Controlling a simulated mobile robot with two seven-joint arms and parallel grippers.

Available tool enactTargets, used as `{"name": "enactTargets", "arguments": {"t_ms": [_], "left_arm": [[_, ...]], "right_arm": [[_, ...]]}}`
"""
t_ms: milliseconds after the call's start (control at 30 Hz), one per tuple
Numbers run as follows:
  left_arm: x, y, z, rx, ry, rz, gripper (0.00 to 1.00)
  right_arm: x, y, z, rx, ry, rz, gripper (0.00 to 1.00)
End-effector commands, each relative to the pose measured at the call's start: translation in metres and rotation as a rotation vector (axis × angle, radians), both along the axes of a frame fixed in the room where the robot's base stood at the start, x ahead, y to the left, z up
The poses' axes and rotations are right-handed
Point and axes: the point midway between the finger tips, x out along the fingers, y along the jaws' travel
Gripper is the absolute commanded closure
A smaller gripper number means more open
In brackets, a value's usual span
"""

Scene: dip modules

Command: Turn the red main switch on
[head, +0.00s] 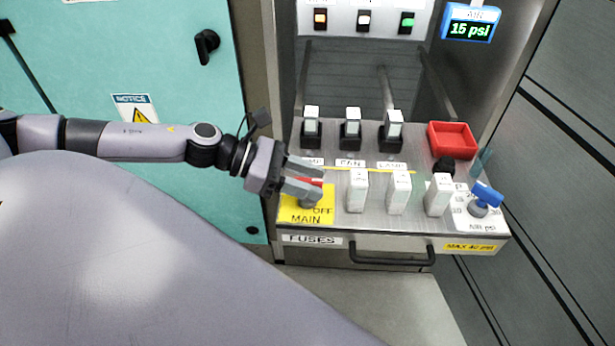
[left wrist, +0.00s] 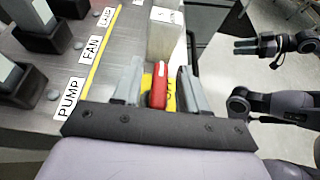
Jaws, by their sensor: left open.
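The red main switch handle (head: 312,181) sits over a yellow plate (head: 318,217) marked "OFF" and "MAIN" at the panel's front left corner. My left gripper (head: 306,186) reaches in from the left and partly hides the switch. In the left wrist view the red handle (left wrist: 159,85) stands between the two open fingers (left wrist: 158,88), with a visible gap beside it. The yellow plate also shows behind it. My right gripper (left wrist: 248,46) is seen small at the upper right of the left wrist view, away from the panel; its jaws are unclear.
White fuse blocks (head: 399,192) stand right of the switch, and several toggle levers (head: 350,128) stand behind. A red tray (head: 452,140) and a blue-handled valve (head: 487,195) are at the right. A dark drawer handle (head: 392,258) runs below the front edge.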

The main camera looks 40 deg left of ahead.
Motion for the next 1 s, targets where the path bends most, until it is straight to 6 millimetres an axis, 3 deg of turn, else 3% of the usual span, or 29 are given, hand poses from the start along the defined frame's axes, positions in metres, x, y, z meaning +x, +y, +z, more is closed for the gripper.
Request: {"name": "enactTargets", "arguments": {"t_ms": [133, 267, 667, 1000], "left_arm": [[0.000, 0.000, 0.000, 0.000, 0.000, 0.000, 0.57], [0.000, 0.000, 0.000, 0.000, 0.000, 0.000, 1.00], [-0.001, 0.000, 0.000, 0.001, 0.002, 0.042, 1.00], [-0.002, -0.001, 0.004, -0.002, 0.005, 0.270, 1.00]], "right_arm": [[0.000, 0.000, 0.000, 0.000, 0.000, 0.000, 0.57], [0.001, 0.000, 0.000, -0.001, -0.001, 0.000, 0.57], [0.003, -0.001, 0.004, -0.005, -0.006, 0.002, 0.57], [0.003, -0.002, 0.027, -0.006, -0.004, 0.002, 0.57]]}}
